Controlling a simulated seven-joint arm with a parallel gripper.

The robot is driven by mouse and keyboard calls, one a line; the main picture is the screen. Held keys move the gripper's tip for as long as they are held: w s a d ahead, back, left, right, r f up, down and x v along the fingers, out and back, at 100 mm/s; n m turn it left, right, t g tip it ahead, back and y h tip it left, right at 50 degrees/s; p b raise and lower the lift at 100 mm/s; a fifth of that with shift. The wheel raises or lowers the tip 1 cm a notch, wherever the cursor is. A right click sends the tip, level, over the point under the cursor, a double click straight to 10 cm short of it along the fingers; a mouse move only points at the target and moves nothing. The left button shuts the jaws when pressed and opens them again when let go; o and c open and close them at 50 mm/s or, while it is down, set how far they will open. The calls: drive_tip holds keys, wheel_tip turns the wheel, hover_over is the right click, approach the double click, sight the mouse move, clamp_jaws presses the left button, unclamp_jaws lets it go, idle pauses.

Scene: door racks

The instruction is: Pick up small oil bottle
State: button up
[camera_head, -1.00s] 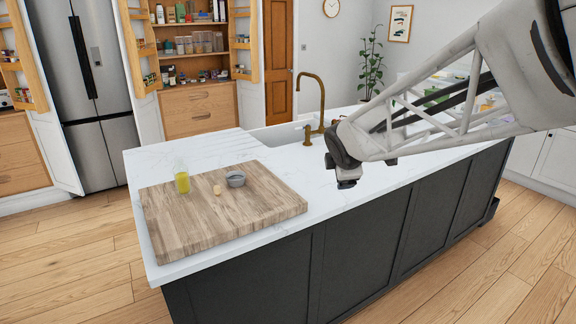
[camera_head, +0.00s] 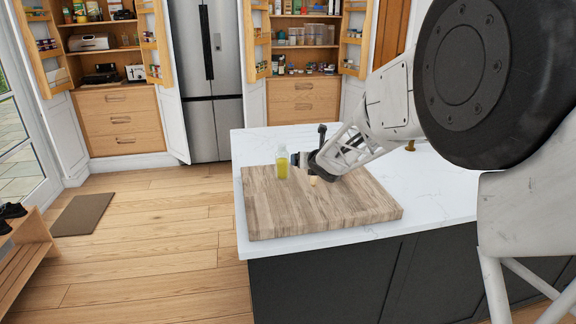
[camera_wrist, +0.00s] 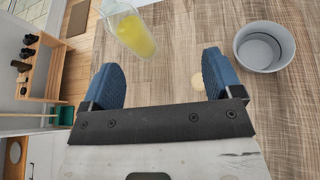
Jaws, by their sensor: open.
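The small oil bottle (camera_head: 282,163), clear with yellow oil, stands upright on the wooden board (camera_head: 270,215) near its far left part. My gripper (camera_head: 297,159) is just to the right of the bottle in the head view, close to it. In the wrist view the bottle (camera_wrist: 134,34) lies ahead of the fingers, toward the left one. My gripper (camera_wrist: 160,75) also shows there with its two blue fingers apart and nothing between them but board and part of a pale round item.
The small pale item (camera_wrist: 198,81) lies by the right finger. A grey bowl (camera_wrist: 264,46) stands on the board to the right; my arm hides it in the head view. White counter (camera_head: 250,143) surrounds the board. Open cupboards and a fridge (camera_head: 217,80) stand behind.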

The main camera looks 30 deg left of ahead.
sight(285, 162)
drive_tip(key=a+n, duration=0.1)
drive_tip(key=a, duration=0.1)
drive_tip(key=s+a+f+n, duration=0.1)
drive_tip(key=a, duration=0.1)
drive_tip(key=a+f+n+g+y, duration=0.1)
drive_tip(key=shift+s+a+f, duration=0.2)
drive_tip(key=shift+s+a, duration=0.1)
drive_tip(key=shift+a, duration=0.1)
drive_tip(key=shift+w+a, duration=0.1)
drive_tip(key=shift+x, duration=1.15)
drive_tip(key=shift+f, duration=0.1)
drive_tip(key=shift+x, duration=2.6)
drive_tip(key=shift+w, duration=0.15)
